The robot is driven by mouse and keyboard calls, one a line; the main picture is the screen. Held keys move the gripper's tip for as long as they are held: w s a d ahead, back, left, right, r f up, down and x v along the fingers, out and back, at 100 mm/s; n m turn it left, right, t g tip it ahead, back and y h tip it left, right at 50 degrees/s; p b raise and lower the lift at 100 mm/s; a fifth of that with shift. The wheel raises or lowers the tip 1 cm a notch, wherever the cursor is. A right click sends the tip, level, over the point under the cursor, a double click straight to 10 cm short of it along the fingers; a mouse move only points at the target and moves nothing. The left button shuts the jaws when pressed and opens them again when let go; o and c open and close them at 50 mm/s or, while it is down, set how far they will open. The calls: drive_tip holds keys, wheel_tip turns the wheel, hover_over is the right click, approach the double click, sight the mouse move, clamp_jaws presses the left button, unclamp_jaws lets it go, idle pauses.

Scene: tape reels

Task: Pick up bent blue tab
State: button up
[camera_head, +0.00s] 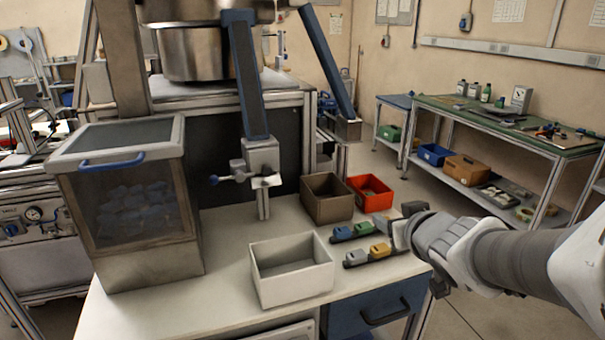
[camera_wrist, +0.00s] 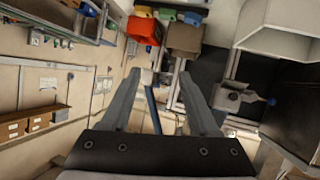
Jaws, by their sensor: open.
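I cannot pick out a bent blue tab for certain. A small blue block (camera_head: 342,234) lies on the white bench beside a green block (camera_head: 363,228); whether it is bent is too small to tell. Dark blue pieces (camera_head: 135,205) show dimly behind the clear front of the bin at left. My gripper (camera_wrist: 158,74) is open and empty in the wrist view, its two fingers apart. In the head view my wrist is at the bench's right edge, right of the blocks, and the fingers are mostly hidden.
A white tray (camera_head: 290,288), a brown box (camera_head: 327,198) and a red bin (camera_head: 370,193) stand on the bench (camera_head: 215,310). A metal bracket (camera_head: 262,157) with a blue knob rises behind the tray, below a blue chute (camera_head: 246,90). Bare bench lies left of the tray.

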wheel_tip(320, 180, down, 7)
drive_tip(key=s+a+n+y+b, duration=0.1)
drive_tip(key=n+y+b, duration=0.1)
drive_tip(key=y+b, duration=0.15)
drive_tip(key=p, duration=0.2)
approach(343, 232)
drive_tip(key=shift+x, duration=1.15)
drive_tip(key=shift+b+x, duration=0.75)
drive_tip(key=shift+x, duration=2.4)
drive_tip(key=shift+d, duration=0.1)
clamp_jaws()
